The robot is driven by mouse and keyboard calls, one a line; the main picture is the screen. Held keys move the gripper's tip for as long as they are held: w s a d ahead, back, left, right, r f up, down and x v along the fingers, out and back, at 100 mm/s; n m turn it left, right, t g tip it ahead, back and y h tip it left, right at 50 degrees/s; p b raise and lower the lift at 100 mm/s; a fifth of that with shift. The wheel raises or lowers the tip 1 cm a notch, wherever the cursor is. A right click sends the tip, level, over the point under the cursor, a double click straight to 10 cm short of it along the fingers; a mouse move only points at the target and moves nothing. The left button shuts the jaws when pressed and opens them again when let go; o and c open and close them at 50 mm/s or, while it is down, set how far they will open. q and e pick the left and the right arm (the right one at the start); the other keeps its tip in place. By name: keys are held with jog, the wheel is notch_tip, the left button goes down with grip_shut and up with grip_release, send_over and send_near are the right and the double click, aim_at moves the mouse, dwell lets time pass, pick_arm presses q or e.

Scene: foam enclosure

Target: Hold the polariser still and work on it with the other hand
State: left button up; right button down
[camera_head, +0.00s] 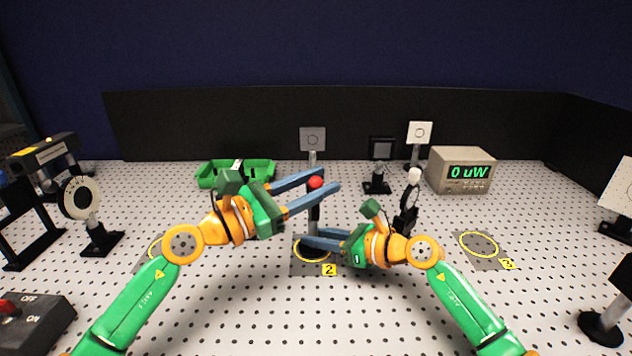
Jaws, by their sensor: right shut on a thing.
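The polariser (314,216) is a dark upright post with a red ball (316,182) at its top, standing at the spot marked 2. Its optic face cannot be made out. My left gripper (330,180) is at the top of it, with its blue fingers apart on either side of the red ball; a gap seems to show around the ball. My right gripper (308,240) is low down, shut on the polariser's post just above the base. The fingers hide part of the lower post.
A meter (462,170) reads 0 uW at the back right. A black mount with a white ball (408,204) stands just behind my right gripper. A green tray (208,178) lies behind my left gripper. A switch box (38,325) is front left. The ringed spot (480,244) at right is empty.

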pick_arm(q)
jog(key=shift+o, duration=0.7)
